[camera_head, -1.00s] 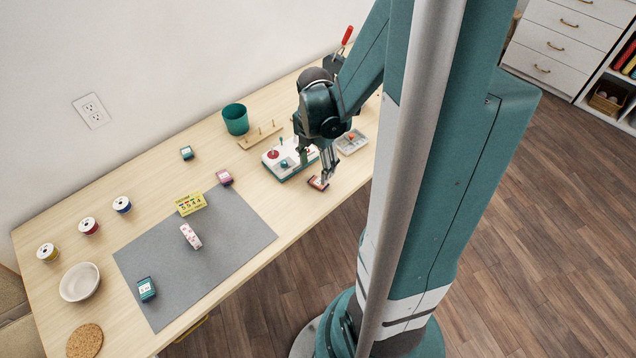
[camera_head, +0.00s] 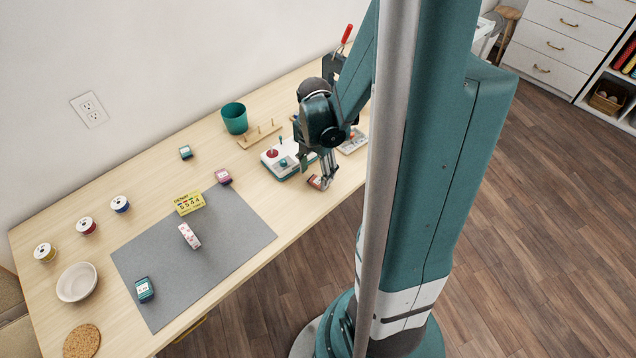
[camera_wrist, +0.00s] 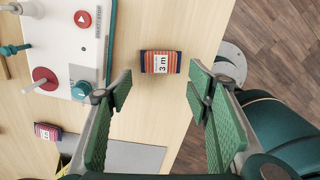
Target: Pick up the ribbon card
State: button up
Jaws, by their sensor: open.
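A ribbon card (camera_wrist: 161,62) with dark blue and orange stripes and a white "3 m" label lies flat near the table's front edge. In the head view, this card (camera_head: 314,182) is partly covered by my fingers. My gripper (camera_wrist: 161,82) is open above it. In the wrist view, the card sits in the gap between the fingertips, with clear table showing on both sides. My gripper (camera_head: 325,182) points down in the head view. I see nothing between its fingers being held, and the exact height above the card is hard to tell.
A white machine (camera_head: 284,158) with a red knob stands just left of my gripper. A small parts tray (camera_head: 352,144) is behind it. The table's front edge is close.

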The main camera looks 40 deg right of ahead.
aim_at(316, 183)
jog(key=shift+f+b, duration=0.7)
jog(key=shift+f, duration=1.45)
jog(key=shift+c, duration=0.2)
jog(key=c, duration=0.5)
